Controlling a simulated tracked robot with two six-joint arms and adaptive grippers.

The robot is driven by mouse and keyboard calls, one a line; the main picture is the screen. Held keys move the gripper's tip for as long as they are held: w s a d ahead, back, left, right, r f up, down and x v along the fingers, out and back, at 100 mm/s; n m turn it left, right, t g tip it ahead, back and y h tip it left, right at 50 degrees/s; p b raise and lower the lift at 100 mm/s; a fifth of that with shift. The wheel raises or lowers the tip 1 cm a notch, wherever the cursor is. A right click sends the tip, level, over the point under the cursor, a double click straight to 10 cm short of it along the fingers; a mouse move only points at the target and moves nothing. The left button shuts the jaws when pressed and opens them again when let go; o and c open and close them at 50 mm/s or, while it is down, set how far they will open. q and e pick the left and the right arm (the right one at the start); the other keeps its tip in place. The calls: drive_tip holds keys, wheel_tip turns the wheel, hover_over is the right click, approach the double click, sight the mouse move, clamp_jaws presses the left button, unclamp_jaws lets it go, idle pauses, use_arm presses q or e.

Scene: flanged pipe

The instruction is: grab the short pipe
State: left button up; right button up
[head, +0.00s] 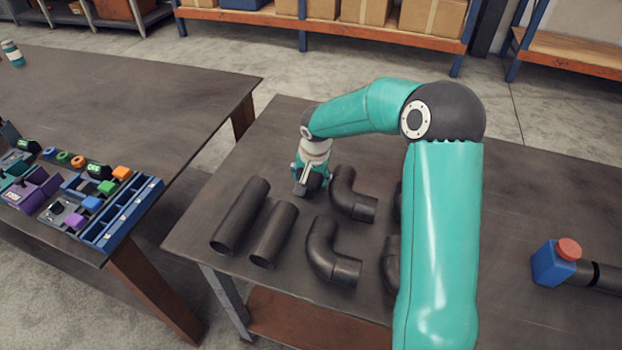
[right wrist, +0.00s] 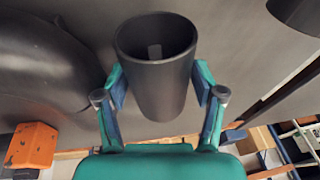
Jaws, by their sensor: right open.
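The short pipe (head: 274,235) is a dark grey straight tube lying on the table, beside a longer straight pipe (head: 240,215) on its left. My right gripper (head: 311,183) is low over the table near the short pipe's far end. In the right wrist view, the open fingers of my right gripper (right wrist: 159,84) stand on either side of a dark pipe (right wrist: 152,70), which appears to be the short one. Whether the fingers touch it is unclear. My left gripper is not in view.
Dark elbow pipes (head: 330,252) (head: 352,195) lie right of the short pipe, some partly hidden behind my right arm. A blue block with a red top (head: 556,262) sits at the right. A second table (head: 130,95) with coloured parts stands left, across a gap.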

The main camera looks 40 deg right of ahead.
idle(0.6)
drive_tip(key=c, duration=0.9)
drive_tip(key=shift+c, duration=1.2)
